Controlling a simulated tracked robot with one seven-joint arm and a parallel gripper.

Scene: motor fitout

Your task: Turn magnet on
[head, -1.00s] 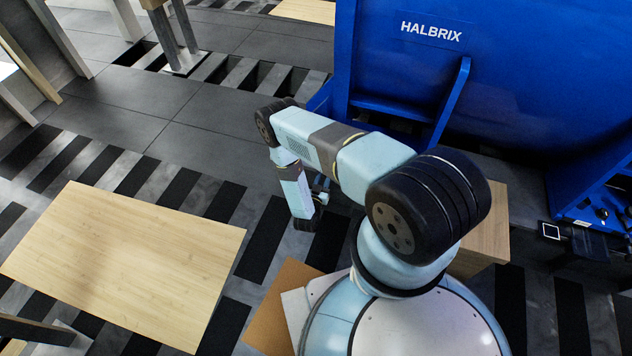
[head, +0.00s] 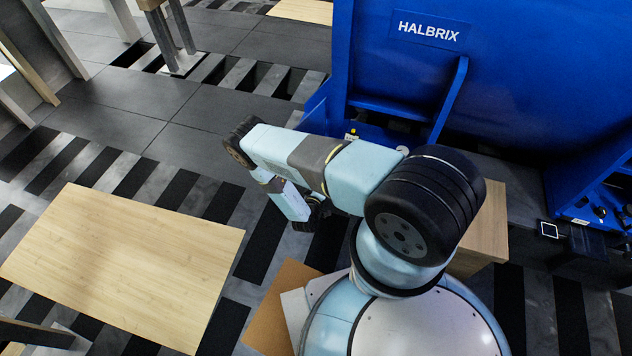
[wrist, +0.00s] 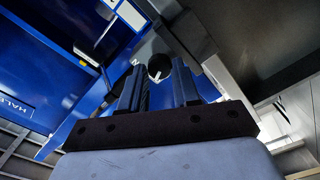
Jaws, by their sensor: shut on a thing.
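In the wrist view, my gripper (wrist: 158,78) has its two dark blue-grey fingers on either side of a black round knob (wrist: 160,67). The jaws are shut on it, with a gap left between the fingers. The knob carries a light mark and sits in front of a grey and white metal part (wrist: 132,14). The fingers hide the knob's sides, and I cannot tell which position it is turned to. In the head view, my arm largely hides the gripper, and the knob cannot be made out.
A large blue machine labelled HALBRIX (head: 430,32) stands close behind my arm. A wooden board (head: 120,262) lies at the left and a wooden block (head: 484,228) at the right. Open floor (head: 130,110) lies at the upper left.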

